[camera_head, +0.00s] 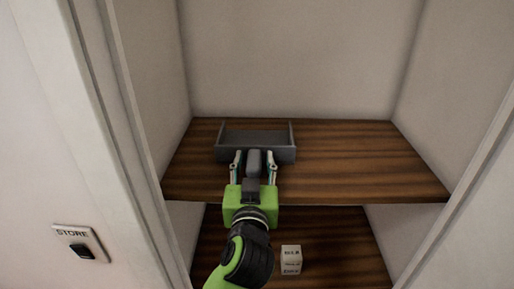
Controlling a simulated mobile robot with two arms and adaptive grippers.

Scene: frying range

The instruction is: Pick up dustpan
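The dark grey dustpan (256,138) lies on the upper wooden shelf, with its open tray towards the back and its short handle pointing at me. My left gripper (254,160), with a green body, is at the front of the dustpan. Its two fingers are spread, one on each side of the handle, with a gap visible between each finger and the handle. The fingertips are close to the tray's near wall; I cannot tell whether they touch it. My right gripper is not in view.
The upper shelf (360,165) is bare to the right of the dustpan. White cabinet walls close it in at both sides and the back. A small white box (291,260) stands on the lower shelf (345,250). A "STORE" switch plate (80,243) is at the left.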

